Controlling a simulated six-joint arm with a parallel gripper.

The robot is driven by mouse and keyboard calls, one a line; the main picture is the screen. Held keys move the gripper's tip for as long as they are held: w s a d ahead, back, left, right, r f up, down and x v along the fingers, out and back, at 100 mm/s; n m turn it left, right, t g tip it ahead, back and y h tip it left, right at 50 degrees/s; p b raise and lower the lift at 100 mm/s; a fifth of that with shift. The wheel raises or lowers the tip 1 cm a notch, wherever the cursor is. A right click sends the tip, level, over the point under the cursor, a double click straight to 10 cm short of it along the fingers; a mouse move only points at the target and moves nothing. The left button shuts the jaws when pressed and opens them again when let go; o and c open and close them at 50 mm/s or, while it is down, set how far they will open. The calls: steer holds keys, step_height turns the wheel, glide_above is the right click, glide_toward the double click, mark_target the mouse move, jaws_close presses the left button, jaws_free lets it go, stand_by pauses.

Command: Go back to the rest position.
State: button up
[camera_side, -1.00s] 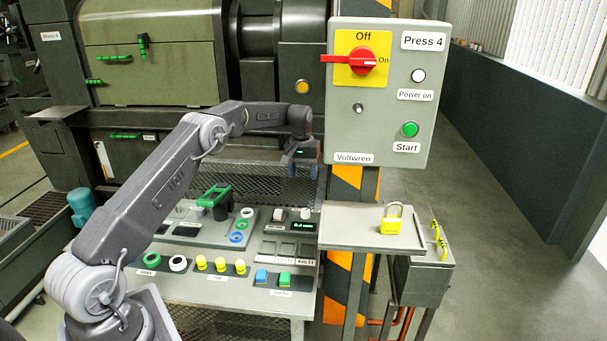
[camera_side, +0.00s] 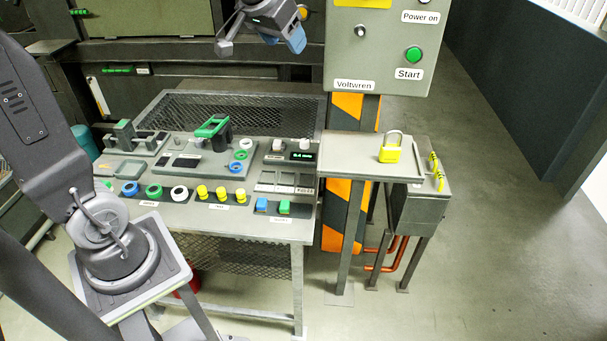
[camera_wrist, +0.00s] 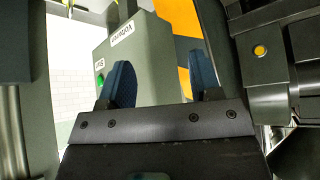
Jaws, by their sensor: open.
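My gripper (camera_side: 283,40) is at the top of the side view, raised above the mesh tray at the back of the bench. Its two blue fingers stand apart and nothing is between them. In the wrist view the fingers (camera_wrist: 163,78) are also spread and empty, with the control box (camera_wrist: 140,62) beyond them. The upper part of my arm runs out of the side view at the upper left, so its full pose is hidden.
The grey control box (camera_side: 385,75) is right of my gripper. Below it a yellow padlock (camera_side: 390,153) stands on a small shelf (camera_side: 345,160). The bench (camera_side: 270,226) holds several coloured caps and a green-handled part (camera_side: 212,127). Open floor lies at the right.

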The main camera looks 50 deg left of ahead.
steer(key=s+d+f, duration=0.2)
steer(key=s+d, duration=0.1)
steer(key=s, duration=0.4)
steer(key=s+d+f+m+h, duration=0.1)
steer(key=s+d+f, duration=0.2)
steer(key=s, duration=0.4)
steer(key=s+d+f+m+g, duration=0.1)
steer(key=s+d+f, duration=0.2)
steer(key=s, duration=0.4)
steer(key=shift+d+h, duration=0.3)
steer(key=shift+d, duration=0.35)
